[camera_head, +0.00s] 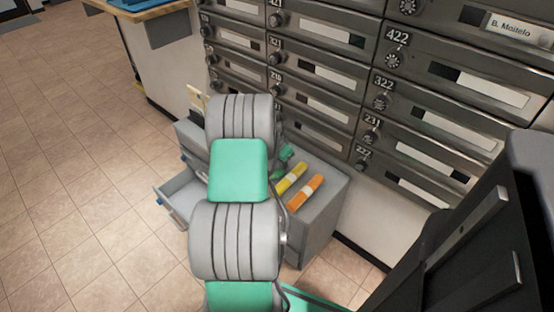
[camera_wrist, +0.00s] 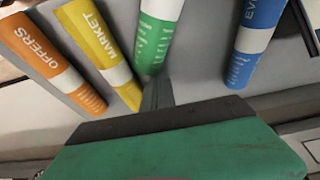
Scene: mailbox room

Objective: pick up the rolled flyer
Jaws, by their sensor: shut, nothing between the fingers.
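Several rolled flyers lie on a grey surface in the wrist view: an orange one marked OFFERS (camera_wrist: 50,62), a yellow one marked MARKET (camera_wrist: 98,50), a green one (camera_wrist: 157,35) and a blue one (camera_wrist: 254,40). The orange flyer (camera_head: 305,193) and yellow flyer (camera_head: 291,179) also show on top of the grey cabinet (camera_head: 322,215) in the head view. My gripper (camera_wrist: 157,92) is shut and empty, its narrow fingers pointing at the near end of the green flyer. Whether they touch it I cannot tell. My arm hides the blue flyer in the head view.
A wall of numbered metal mailboxes (camera_head: 320,72) rises right behind the cabinet. An open drawer (camera_head: 178,196) sticks out at the cabinet's left. A counter with a wooden edge (camera_head: 150,12) stands at the upper left. The tiled floor (camera_head: 75,170) at left is clear.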

